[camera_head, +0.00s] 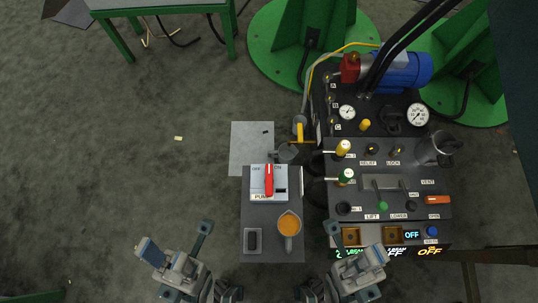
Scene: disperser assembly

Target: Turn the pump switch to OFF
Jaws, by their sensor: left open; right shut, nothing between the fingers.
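The pump switch (269,181) is a red lever on a pale box marked OFF at its left, ON at its right and PUMP below. The lever stands nearly upright in the picture, its top between the two labels; I cannot tell its exact setting. The box sits on the far part of a grey panel (262,216). My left gripper (176,246) is open and empty, left of and nearer than the panel. My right gripper (356,252) is shut and empty, right of and nearer than the panel, by the console's front edge. Neither gripper touches the switch.
The control console (395,205), with knobs, gauges and valves, stands close on the right. A yellow-handled valve (299,128) is beyond the switch. The floor on the left is mostly clear.

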